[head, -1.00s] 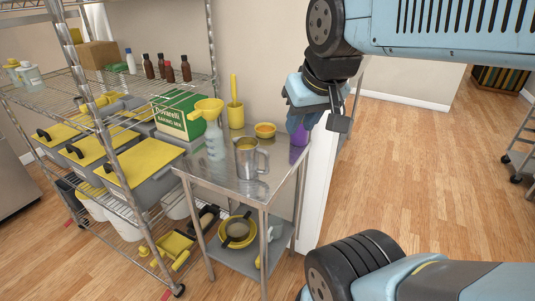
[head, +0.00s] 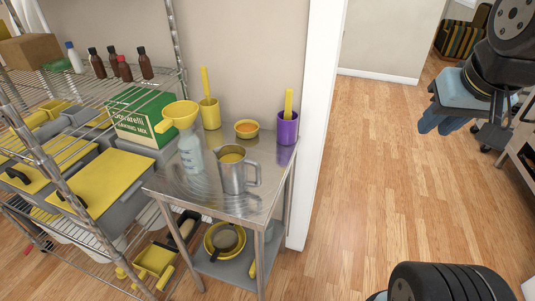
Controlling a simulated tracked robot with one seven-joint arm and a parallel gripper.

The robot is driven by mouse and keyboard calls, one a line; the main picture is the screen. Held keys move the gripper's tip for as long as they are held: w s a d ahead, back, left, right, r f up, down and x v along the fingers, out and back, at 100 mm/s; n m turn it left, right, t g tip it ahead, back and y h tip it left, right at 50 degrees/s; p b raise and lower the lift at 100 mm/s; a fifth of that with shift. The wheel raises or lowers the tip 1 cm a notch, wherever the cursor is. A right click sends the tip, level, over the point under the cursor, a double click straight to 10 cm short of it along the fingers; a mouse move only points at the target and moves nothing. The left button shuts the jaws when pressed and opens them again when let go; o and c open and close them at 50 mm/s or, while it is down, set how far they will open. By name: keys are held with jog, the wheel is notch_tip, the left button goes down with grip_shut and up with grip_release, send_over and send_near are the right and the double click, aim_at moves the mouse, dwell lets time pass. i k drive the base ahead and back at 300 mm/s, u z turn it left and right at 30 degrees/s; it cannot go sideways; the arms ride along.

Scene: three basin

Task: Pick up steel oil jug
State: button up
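The steel oil jug (head: 232,173) stands upright near the front of the steel table (head: 203,200). It is a grey metal jug with a handle on its right side and something yellow inside its top. My gripper (head: 432,122) is at the upper right, over the open floor, well to the right of the jug and apart from it. Its blue fingers are partly hidden by the wrist, so their opening is unclear.
A bottle with a yellow funnel (head: 178,115) stands just left of the jug. Behind are a yellow cup (head: 210,115), a small bowl (head: 247,129) and a purple cup (head: 287,128). A wire shelf (head: 70,88) flanks the table's left. Wooden floor (head: 385,190) is free at right.

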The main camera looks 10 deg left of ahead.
aim_at(232, 160)
jog(key=u, duration=0.6)
jog(key=i, duration=0.1)
jog(key=z, duration=1.65)
jog(key=k, duration=2.2)
jog(key=u, duration=1.8)
jog(key=i, duration=1.05)
jog(key=z, duration=0.05)
